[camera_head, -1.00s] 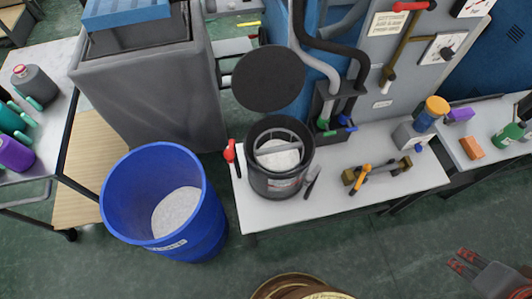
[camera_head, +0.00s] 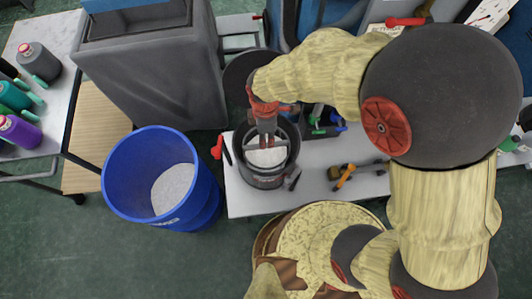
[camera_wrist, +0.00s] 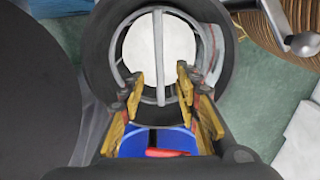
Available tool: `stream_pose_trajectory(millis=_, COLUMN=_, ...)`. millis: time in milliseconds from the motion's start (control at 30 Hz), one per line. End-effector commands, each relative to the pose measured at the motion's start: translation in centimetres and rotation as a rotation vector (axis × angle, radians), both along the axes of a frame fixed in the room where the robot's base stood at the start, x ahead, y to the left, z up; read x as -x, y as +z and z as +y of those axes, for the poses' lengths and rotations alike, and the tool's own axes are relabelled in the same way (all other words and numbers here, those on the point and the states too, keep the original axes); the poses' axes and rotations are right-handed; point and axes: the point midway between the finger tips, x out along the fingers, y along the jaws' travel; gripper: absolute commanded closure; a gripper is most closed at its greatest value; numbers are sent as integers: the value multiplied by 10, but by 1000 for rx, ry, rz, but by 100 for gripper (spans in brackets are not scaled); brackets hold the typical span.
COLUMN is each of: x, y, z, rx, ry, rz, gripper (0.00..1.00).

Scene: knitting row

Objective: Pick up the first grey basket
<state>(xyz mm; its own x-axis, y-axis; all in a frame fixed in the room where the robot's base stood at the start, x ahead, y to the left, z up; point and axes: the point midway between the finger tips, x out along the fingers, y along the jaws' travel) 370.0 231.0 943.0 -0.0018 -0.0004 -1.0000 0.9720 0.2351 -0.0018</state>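The grey basket (camera_head: 263,158) sits inside a dark round pot (camera_head: 257,181) on the white bench. It has a straight bar handle across its top and pale white contents. The wrist view shows the basket's rim and its handle bar (camera_wrist: 159,50). My gripper (camera_head: 267,142) reaches down over the pot from above. In the wrist view my gripper (camera_wrist: 159,80) is open, one finger each side of the near part of the bar, with visible gaps. I cannot tell how far the fingertips are above the bar.
A dark round lid (camera_head: 238,76) stands beside the pot. A blue bin (camera_head: 128,199) with white contents is on the floor at left. A red-handled tool (camera_head: 217,147) and a yellow-and-orange tool (camera_head: 345,179) flank the pot on the bench.

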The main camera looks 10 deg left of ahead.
Motion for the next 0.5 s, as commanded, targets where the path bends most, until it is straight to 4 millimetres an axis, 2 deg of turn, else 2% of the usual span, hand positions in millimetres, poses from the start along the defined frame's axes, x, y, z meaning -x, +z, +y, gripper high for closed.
stream_pose_trajectory(millis=100, x=1, y=-15, z=0, rx=1, ry=3, rz=2, gripper=67)
stream_pose_trajectory(millis=367, x=0, y=-36, z=-1, rx=1, ry=0, rz=2, gripper=67)
stream_pose_trajectory(millis=500, x=-1, y=-57, z=-3, rx=2, ry=-1, rz=3, gripper=67)
